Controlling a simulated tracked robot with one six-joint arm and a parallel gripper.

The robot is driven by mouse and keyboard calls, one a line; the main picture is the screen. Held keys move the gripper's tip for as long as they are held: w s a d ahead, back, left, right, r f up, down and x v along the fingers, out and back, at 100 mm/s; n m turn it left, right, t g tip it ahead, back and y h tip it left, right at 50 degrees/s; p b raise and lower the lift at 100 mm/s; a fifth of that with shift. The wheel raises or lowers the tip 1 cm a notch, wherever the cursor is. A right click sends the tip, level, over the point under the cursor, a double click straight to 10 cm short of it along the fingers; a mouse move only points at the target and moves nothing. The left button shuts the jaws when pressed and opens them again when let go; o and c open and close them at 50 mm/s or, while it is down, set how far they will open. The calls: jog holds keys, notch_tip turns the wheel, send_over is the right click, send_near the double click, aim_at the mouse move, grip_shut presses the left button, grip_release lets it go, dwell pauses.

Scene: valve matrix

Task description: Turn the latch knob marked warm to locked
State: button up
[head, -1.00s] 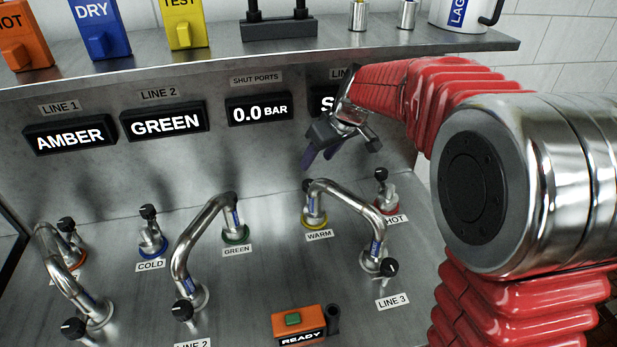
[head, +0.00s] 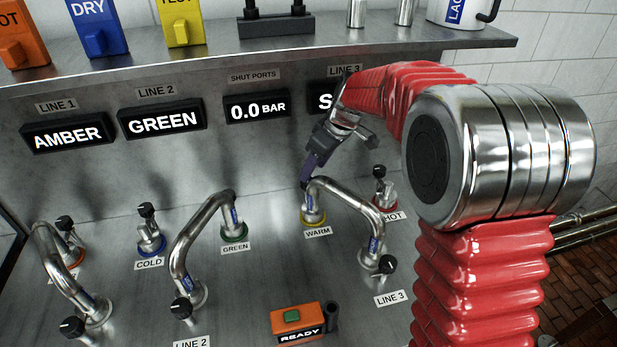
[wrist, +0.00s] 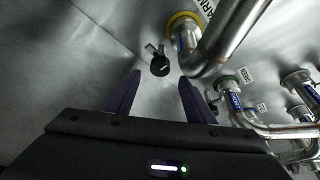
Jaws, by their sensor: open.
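The warm port has a yellow collar (head: 313,217) and a WARM label (head: 318,232), with a bent steel pipe (head: 345,195) joined to it. Its black latch knob (wrist: 159,67) shows beside the yellow collar (wrist: 184,20) in the wrist view, with a light mark on its face. In the head view the knob is mostly hidden by my fingers. My gripper (head: 307,178) is just above and behind the warm port. In the wrist view my gripper (wrist: 159,78) is open, its two purple fingers to either side of the knob's line, with a gap on each side.
The hot port's knob (head: 379,171) stands close on the right, and the green port (head: 234,233) on the left. The line 3 pipe rises right beside the warm knob. Display boxes (head: 257,107) and a shelf (head: 220,55) lie behind. An orange READY box (head: 297,322) sits in front.

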aim_at(309, 181)
jog(key=x, duration=0.5)
jog(key=shift+f, duration=0.35)
jog(key=shift+c, duration=0.5)
jog(key=shift+a, duration=0.1)
jog(key=c, duration=1)
